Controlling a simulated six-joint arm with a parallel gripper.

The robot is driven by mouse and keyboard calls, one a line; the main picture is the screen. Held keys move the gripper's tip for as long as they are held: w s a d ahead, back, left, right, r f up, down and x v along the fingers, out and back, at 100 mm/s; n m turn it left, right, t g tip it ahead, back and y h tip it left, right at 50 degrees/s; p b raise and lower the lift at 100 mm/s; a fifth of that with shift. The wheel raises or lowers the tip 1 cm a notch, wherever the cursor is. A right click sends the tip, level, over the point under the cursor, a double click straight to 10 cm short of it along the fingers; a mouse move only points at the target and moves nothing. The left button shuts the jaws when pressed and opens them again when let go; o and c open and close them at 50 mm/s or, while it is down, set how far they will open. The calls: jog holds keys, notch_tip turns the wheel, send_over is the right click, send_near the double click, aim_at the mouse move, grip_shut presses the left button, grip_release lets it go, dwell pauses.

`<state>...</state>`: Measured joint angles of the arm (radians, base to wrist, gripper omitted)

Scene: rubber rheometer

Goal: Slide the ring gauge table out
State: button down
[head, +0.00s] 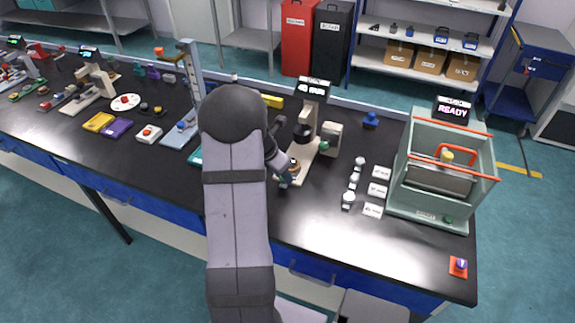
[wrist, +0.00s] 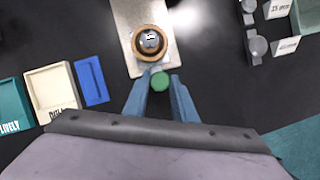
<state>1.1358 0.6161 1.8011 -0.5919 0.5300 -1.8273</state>
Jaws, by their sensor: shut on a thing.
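The ring gauge stand (head: 306,125) has an upright column, a dark head and a pale base plate (head: 304,166). A round table with an orange-brown rim (wrist: 136,52) sits over the pale plate (wrist: 128,22) in the wrist view, with a dark ring and a shiny centre piece (wrist: 151,40) on it. A green knob (wrist: 160,82) is at its near side. My gripper (wrist: 163,84) is shut on the green knob, one blue-grey finger on each side. In the head view my gripper (head: 284,177) is at the plate's front-left, partly hidden by my arm.
Teal (wrist: 11,112), cream (wrist: 52,96) and blue (wrist: 91,82) trays lie to the left in the wrist view. Small grey pieces with white labels (head: 377,189) stand to the right. A green-framed machine (head: 428,214) stands farther right. Bare black bench lies in front.

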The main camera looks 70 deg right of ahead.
jog(key=shift+a, duration=0.4)
jog(key=shift+f, duration=0.1)
jog(key=c, duration=1.5)
grip_release()
jog(key=shift+a, duration=0.1)
jog(key=shift+o, duration=0.2)
jog(key=b+v, duration=0.1)
jog(key=v, duration=0.6)
jog(key=shift+a+r, duration=0.15)
jog(key=shift+r, duration=0.1)
